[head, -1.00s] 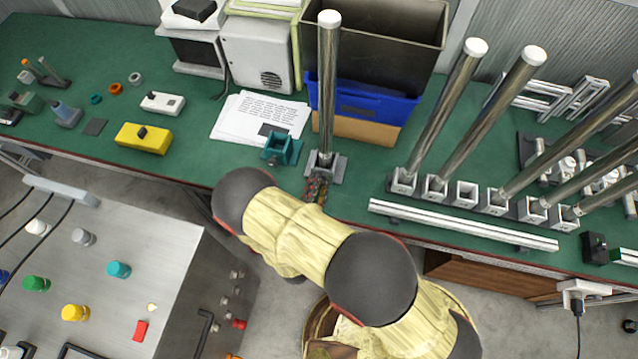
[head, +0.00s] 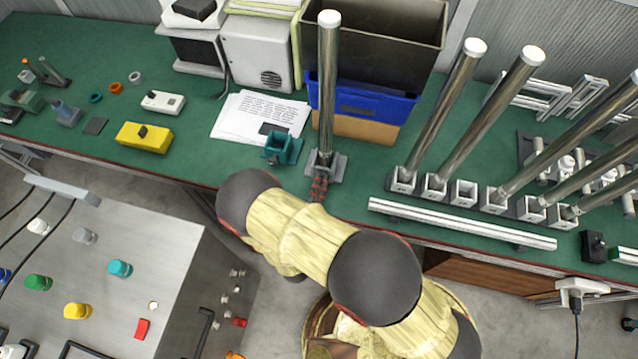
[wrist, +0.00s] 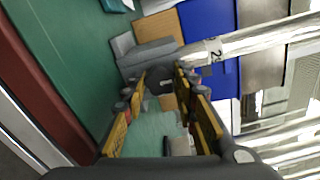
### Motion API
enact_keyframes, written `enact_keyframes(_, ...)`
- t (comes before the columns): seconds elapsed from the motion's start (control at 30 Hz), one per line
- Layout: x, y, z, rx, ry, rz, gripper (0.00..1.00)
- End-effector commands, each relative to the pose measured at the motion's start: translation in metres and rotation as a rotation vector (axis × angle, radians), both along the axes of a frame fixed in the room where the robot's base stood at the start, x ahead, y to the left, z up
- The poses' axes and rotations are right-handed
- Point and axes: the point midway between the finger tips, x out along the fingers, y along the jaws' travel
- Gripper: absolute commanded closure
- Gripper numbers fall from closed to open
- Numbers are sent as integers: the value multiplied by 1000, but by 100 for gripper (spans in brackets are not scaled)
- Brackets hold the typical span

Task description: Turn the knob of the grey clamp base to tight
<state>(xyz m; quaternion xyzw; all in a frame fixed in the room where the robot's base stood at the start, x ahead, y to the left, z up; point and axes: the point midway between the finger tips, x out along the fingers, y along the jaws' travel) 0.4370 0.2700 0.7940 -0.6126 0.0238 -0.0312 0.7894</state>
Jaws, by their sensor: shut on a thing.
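The grey clamp base (head: 338,168) stands on the green bench near its front edge, with a tall steel post (head: 327,90) upright in it. My gripper (head: 319,188) is at the front of this base, small and partly hidden by my arm in the head view. In the wrist view the grey base (wrist: 150,53) lies ahead, with the post running off to the right. My gripper (wrist: 160,85) has its yellow-sided fingers closed around a dark knob (wrist: 158,77) at the base's front. The knob's pointer or tight mark cannot be made out.
A teal clamp base (head: 282,148) stands just left of the grey one. White papers (head: 255,118) and a blue bin (head: 375,105) lie behind. A row of square sockets with leaning posts and a white rail (head: 460,224) are to the right.

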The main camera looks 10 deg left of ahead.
Motion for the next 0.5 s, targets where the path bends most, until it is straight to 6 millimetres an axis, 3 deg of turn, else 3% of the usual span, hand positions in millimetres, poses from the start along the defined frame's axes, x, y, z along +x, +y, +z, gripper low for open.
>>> enact_keyframes(0.5, -1, -1, -3, 485, -35, 0, 97)
